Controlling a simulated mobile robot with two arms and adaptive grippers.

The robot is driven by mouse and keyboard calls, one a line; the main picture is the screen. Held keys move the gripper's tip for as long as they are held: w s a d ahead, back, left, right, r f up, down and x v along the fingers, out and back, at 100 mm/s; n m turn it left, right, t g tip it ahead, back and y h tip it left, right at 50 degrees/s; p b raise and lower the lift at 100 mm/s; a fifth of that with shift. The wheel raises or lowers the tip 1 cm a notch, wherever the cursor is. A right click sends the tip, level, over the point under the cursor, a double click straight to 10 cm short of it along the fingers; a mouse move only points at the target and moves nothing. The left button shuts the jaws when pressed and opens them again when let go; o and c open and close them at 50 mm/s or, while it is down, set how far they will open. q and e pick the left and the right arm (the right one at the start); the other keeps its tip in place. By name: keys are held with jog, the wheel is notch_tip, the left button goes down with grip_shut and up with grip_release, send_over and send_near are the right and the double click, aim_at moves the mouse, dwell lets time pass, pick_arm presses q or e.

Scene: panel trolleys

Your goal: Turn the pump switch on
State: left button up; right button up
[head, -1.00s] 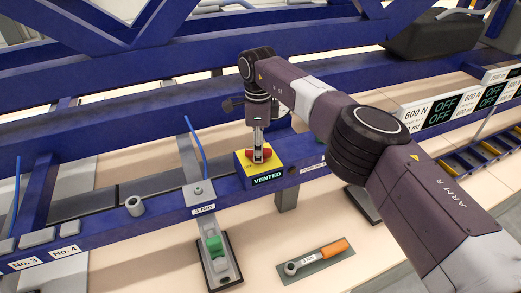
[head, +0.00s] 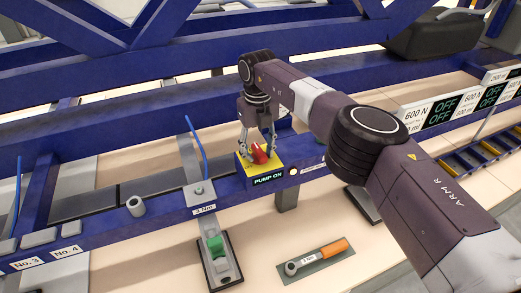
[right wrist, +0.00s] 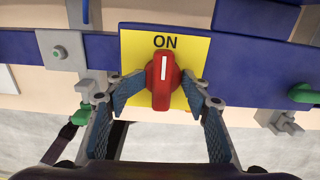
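The pump switch is a red rotary knob (head: 259,154) on a yellow plate (head: 245,167) on the blue rail. A display (head: 268,180) on its front reads "PUMP ON". In the right wrist view the red knob (right wrist: 162,82) stands with its white line upright, pointing at "ON" on the yellow plate (right wrist: 195,52). My right gripper (head: 258,146) is over the knob. My left gripper is not in view.
A 3 Nm fixture (head: 216,246) with a green part stands left of the switch. An orange-handled torque wrench (head: 318,257) lies on a grey mat in front. Blue frame beams (head: 120,119) cross behind. Display panels (head: 442,108) reading "OFF" stand at the right.

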aim_at(259, 150)
jog(key=shift+d, duration=0.15)
notch_tip(259, 150, up, 7)
jog(key=p, duration=0.4)
jog(key=shift+r, duration=0.2)
jog(key=shift+w, duration=0.1)
jog(key=shift+f, duration=0.1)
